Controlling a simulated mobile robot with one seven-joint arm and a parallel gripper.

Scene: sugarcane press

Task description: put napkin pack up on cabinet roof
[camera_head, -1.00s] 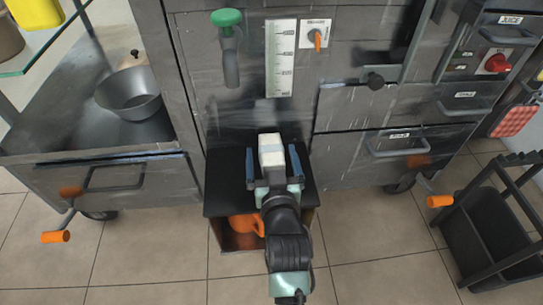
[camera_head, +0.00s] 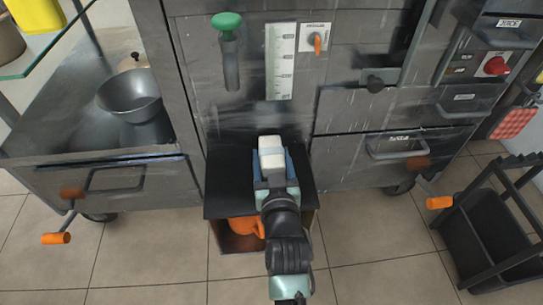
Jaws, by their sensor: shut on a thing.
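The napkin pack (camera_head: 271,148) is a small white block with a pale blue-grey band. It is at the black top of the small cabinet (camera_head: 225,192), in the middle of the view. My gripper (camera_head: 271,164) is shut on the pack from the near side, with its blue fingers along the pack's left and right sides. The pack's lower part is hidden by my gripper. I cannot tell whether the pack touches the cabinet top.
An orange watering-can-like thing (camera_head: 243,227) sits inside the small cabinet. The grey press (camera_head: 350,105) stands right behind. A metal bowl (camera_head: 130,92) is on the left counter. A black cart (camera_head: 490,225) stands at right. Orange-handled cranks (camera_head: 56,238) stick out low.

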